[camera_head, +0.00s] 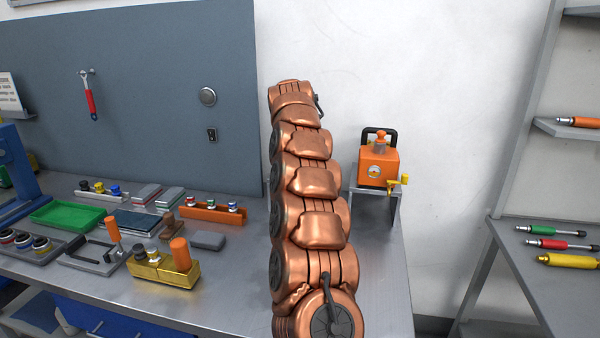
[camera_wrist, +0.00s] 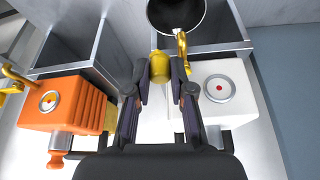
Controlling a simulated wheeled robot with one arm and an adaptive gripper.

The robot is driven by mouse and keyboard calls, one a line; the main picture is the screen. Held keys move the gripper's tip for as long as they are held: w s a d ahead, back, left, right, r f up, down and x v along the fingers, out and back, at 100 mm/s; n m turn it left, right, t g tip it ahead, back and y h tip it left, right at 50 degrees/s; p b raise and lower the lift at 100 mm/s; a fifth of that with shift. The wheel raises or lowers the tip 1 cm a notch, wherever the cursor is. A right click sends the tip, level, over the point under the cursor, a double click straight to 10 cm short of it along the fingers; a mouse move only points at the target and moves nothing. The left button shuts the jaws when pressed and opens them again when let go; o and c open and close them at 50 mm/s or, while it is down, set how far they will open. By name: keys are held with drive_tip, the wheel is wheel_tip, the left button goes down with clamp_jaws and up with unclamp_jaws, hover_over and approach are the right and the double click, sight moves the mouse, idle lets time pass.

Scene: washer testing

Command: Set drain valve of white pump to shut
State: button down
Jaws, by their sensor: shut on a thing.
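In the wrist view, the white pump (camera_wrist: 238,105) is at the right, with a round gauge (camera_wrist: 218,89) that has a red centre. A yellow drain valve part (camera_wrist: 160,66) is at its left side. My gripper (camera_wrist: 160,72) is shut on the yellow valve part, one dark finger on each side. The fingers hide part of the valve, so I cannot tell its exact setting. In the head view, my copper arm hides the white pump and the gripper.
An orange pump (camera_wrist: 65,105) stands left of my gripper in the wrist view; it also shows in the head view (camera_head: 379,165) with a yellow valve. A dark round cup (camera_wrist: 176,14) is close by. The workbench (camera_head: 235,285) holds a green tray (camera_head: 67,216) and several tools.

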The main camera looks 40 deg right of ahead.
drive_tip(key=shift+s+d+r+n+y+p, duration=0.15)
drive_tip(key=shift+d+n+p, duration=0.1)
drive_tip(key=shift+n, duration=0.25)
drive_tip(key=shift+d+r+n+y+p, duration=0.15)
drive_tip(key=shift+d+n+p, duration=0.1)
drive_tip(key=shift+n, duration=0.25)
drive_tip(key=d+n+y+p, duration=0.1)
drive_tip(key=n, duration=0.1)
drive_tip(key=d+n+t+y+p, duration=0.1)
drive_tip(key=n+p, duration=0.1)
drive_tip(key=n, duration=0.1)
drive_tip(key=w+d+n+t+p, duration=0.1)
drive_tip(key=n+p, duration=0.1)
drive_tip(key=n, duration=0.1)
drive_tip(key=shift+f+y, duration=0.3)
drive_tip(key=shift+y, duration=0.1)
drive_tip(key=shift+n, duration=0.3)
drive_tip(key=c, duration=1)
unclamp_jaws()
